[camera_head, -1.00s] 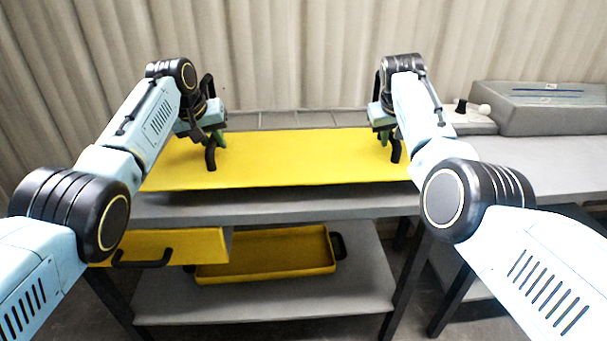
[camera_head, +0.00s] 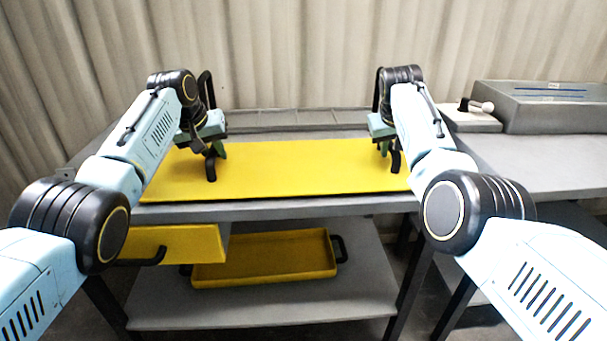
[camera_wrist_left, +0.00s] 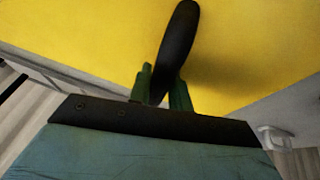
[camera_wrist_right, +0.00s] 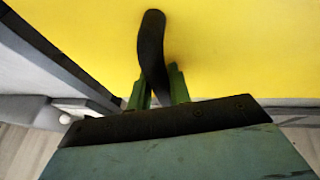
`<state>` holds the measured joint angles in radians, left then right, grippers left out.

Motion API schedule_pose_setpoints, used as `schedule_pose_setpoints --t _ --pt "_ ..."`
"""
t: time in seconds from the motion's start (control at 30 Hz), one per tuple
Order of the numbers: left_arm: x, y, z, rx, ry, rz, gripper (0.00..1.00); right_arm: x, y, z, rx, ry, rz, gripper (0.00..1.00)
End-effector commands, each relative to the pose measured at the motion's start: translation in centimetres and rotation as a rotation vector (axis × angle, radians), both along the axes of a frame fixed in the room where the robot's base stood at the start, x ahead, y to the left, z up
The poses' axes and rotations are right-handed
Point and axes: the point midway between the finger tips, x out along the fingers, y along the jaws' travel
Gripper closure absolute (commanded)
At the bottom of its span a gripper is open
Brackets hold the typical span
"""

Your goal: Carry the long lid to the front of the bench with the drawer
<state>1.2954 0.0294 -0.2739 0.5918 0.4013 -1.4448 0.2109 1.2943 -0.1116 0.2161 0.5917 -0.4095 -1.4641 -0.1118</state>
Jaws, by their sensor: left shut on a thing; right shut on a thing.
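The long lid (camera_head: 300,168) is a flat yellow panel with a black handle near each end. It lies level at the bench top, close to the front edge; I cannot tell whether it touches the surface. My left gripper (camera_head: 216,150) is shut on the left handle (camera_head: 211,167). My right gripper (camera_head: 386,148) is shut on the right handle (camera_head: 395,161). Both grips show in the wrist views, with green fingers around the black handles (camera_wrist_left: 178,45) (camera_wrist_right: 151,50). The bench with the drawer (camera_head: 290,208) is grey, and its yellow drawer (camera_head: 180,243) sticks out at the left below the top.
A yellow tray (camera_head: 265,279) with black handles sits on the bench's lower shelf (camera_head: 340,300). A grey tank (camera_head: 550,108) and a block with a lever (camera_head: 470,120) stand at the right. A pleated curtain (camera_head: 300,50) hangs behind. The bench top's back strip is clear.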

Motion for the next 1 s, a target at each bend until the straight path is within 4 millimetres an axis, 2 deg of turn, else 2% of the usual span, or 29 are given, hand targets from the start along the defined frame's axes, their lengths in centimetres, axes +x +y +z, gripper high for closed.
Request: schedule_pose_setpoints --t 0.07,0.1,0.23,0.53,0.67,0.83,1.0 --pt "0.1 0.0 -0.4 0.000 -0.004 -0.001 1.00 0.1 0.0 -0.4 0.000 -0.004 0.001 1.00" --pt "0.0 0.0 -0.3 0.000 0.000 0.000 0.75 0.0 0.0 -0.3 0.000 0.000 0.000 0.75" --pt "0.0 0.0 -0.2 0.000 0.000 0.000 0.59 0.0 0.0 -0.3 0.000 0.000 0.000 0.59" --pt "0.0 0.0 -0.2 0.000 0.000 0.000 0.59 0.0 0.0 -0.3 0.000 0.000 0.000 0.59" --pt "-0.2 0.1 0.4 -0.001 -0.002 0.000 0.59 0.0 0.0 -0.3 0.000 0.000 0.000 0.59" --pt "-1.0 0.5 2.2 0.000 -0.004 -0.001 0.59 0.0 0.0 -0.3 0.000 0.000 0.000 0.59" --pt "-2.4 1.1 5.7 -0.001 -0.006 0.001 0.59 0.0 0.0 -0.3 0.000 0.000 0.000 0.59"
